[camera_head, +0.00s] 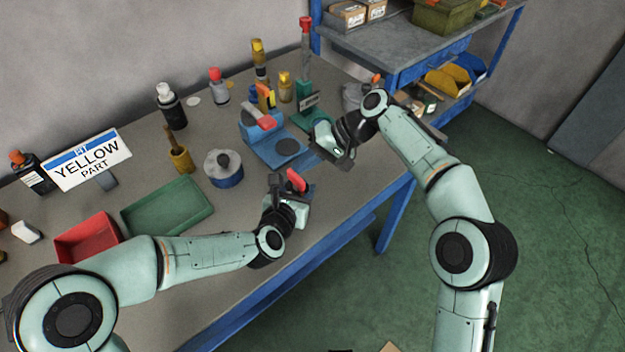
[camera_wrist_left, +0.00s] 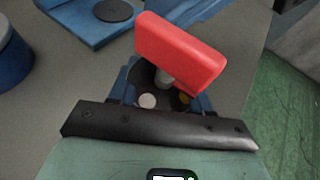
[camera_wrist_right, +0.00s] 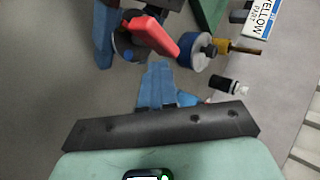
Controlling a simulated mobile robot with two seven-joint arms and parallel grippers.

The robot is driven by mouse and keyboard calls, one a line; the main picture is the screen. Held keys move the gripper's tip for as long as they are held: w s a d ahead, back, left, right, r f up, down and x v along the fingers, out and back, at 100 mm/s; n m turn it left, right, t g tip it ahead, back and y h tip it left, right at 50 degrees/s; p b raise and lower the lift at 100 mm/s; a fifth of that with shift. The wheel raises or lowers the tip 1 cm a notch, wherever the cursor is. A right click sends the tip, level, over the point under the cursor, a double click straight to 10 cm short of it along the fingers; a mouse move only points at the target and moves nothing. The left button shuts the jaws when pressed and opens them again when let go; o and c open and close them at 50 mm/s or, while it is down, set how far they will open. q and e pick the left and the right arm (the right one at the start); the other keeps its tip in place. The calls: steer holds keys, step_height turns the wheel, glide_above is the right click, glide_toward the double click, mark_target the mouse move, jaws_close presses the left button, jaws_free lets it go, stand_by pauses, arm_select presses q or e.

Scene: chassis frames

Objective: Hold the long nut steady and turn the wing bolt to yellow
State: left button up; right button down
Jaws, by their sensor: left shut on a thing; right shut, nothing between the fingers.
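The red wing bolt (camera_head: 296,180) stands on a dark round top near the table's front edge. In the left wrist view the wing bolt (camera_wrist_left: 180,52) lies slantwise over that top, which has a white mark and a yellow mark near my side. The right wrist view shows the wing bolt (camera_wrist_right: 152,36) and a blue mark. My left gripper (camera_head: 290,192) is shut with its blue fingers on either side of the dark round piece, taken as the long nut (camera_wrist_left: 168,102); its lower part is hidden. My right gripper (camera_wrist_right: 160,88) is shut and empty, apart from the wing bolt.
A sign (camera_head: 88,160) reads "YELLOW PART". A blue stand (camera_head: 262,150) with a dark round pad is behind the nut. A green tray (camera_head: 168,207), a red tray (camera_head: 88,238) and a blue round tin (camera_head: 224,170) stand left. Several bottles and tools line the back.

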mark_target(297, 175)
steer(key=shift+s+a, duration=0.1)
steer(key=shift+s, duration=0.05)
steer(key=shift+s+a, duration=0.3)
steer(key=shift+s, duration=0.3)
steer(key=v, duration=1.1)
steer(key=shift+d, duration=0.2)
steer(key=c, duration=1.4)
jaws_free()
steer(key=shift+w+d+r, duration=0.1)
steer(key=shift+d+r, duration=0.05)
steer(key=shift+r, duration=0.15)
step_height(297, 175, down, 4)
steer(key=s+n+y, duration=0.3)
steer(key=n+y, duration=0.1)
steer(key=n, duration=1.4)
steer(key=x, duration=1.1)
steer(key=shift+w, duration=0.4)
steer(key=shift+d, duration=0.1)
steer(key=shift+t, duration=0.4)
jaws_close()
